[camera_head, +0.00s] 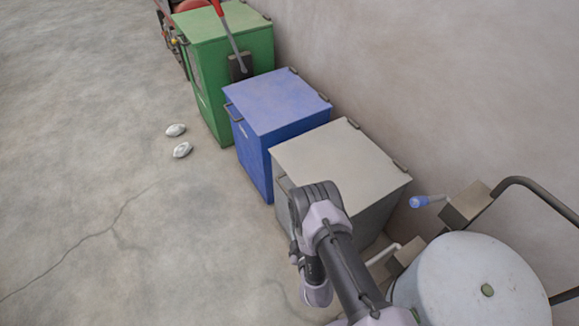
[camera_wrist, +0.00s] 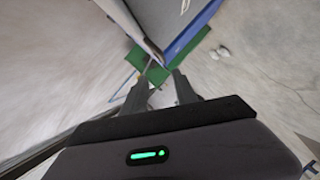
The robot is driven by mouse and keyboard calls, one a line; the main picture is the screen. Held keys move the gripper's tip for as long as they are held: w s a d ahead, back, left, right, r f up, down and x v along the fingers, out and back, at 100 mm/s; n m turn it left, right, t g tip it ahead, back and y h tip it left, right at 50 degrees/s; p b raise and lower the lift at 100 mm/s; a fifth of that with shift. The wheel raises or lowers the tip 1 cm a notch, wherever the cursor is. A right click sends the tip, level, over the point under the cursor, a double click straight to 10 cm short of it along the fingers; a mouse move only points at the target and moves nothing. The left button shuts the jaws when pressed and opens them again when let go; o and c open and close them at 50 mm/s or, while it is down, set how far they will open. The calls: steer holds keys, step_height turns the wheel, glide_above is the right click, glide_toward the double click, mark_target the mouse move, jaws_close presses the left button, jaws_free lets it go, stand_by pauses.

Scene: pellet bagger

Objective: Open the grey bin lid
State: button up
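The grey bin's lid (camera_head: 335,160) lies flat and closed on top of the grey bin (camera_head: 375,217), with hinges at its wall-side edge. My wrist stands over the lid's front corner in the head view, and my fingers are hidden there. In the wrist view my gripper (camera_wrist: 161,75) is open, its two dark fingers apart with a gap between them. A grey edge or bar (camera_wrist: 148,43) of the grey bin ends close to the fingertips. I cannot tell whether it touches them or is the handle.
The blue bin (camera_head: 277,102) stands beside the grey one, and the green bin (camera_head: 232,50) beyond it, all along the wall. Two pale objects (camera_head: 179,140) lie on the floor. A large white drum (camera_head: 470,285) is at lower right. The floor at left is clear.

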steer(key=b+x, duration=0.2)
steer(key=x, duration=0.3)
steer(key=b+x, duration=0.3)
steer(key=x, duration=0.2)
steer(key=b+x, duration=0.3)
steer(key=x, duration=0.2)
steer(key=shift+w+a+f, duration=0.25)
steer(key=shift+a+f, duration=0.05)
steer(key=shift+f, duration=0.1)
steer(key=shift+w+a, duration=0.1)
steer(key=shift+w, duration=0.2)
steer(key=shift+r, duration=0.1)
jaws_close()
